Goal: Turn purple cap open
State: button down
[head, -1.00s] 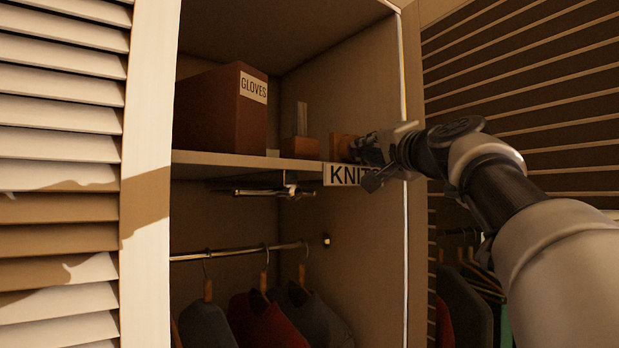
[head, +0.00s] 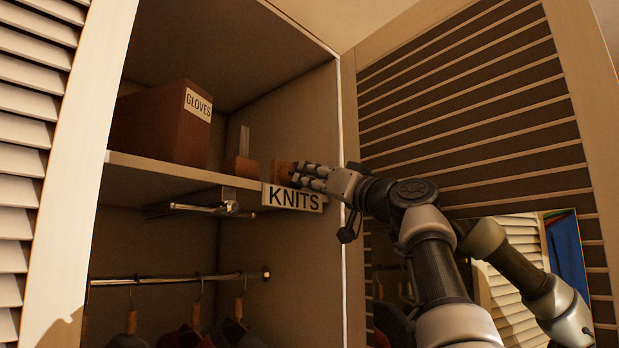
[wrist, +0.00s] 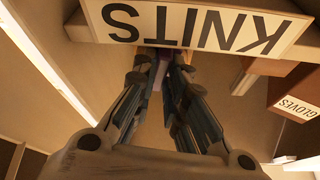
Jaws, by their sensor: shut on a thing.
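My gripper (head: 303,172) reaches in from the right, just above the KNITS sign (head: 292,198), with its fingertips at a small wooden block (head: 281,169) on the shelf. In the wrist view my gripper (wrist: 163,62) has its two fingers converging behind the sign. A small patch of purple, the purple cap (wrist: 187,58), shows at the fingertips there. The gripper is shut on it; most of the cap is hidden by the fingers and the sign. In the head view the cap is hidden, and its turn angle cannot be told.
A brown GLOVES box (head: 165,125) and another wooden block (head: 243,165) with an upright piece stand left on the shelf (head: 180,172). A rail (head: 200,208) hangs under it, above a clothes rod (head: 170,279). The louvred door (head: 470,120) with a mirror is at right.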

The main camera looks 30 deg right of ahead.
jog(key=shift+r+n+y+p, duration=0.15)
jog(key=shift+n+y+p, duration=0.25)
jog(key=shift+n+y, duration=0.9)
jog(key=shift+n+h, duration=0.3)
jog(key=shift+n, duration=0.1)
jog(key=c, duration=1.9)
grip_release()
jog(key=shift+f+m, duration=0.2)
jog(key=shift+m, duration=0.1)
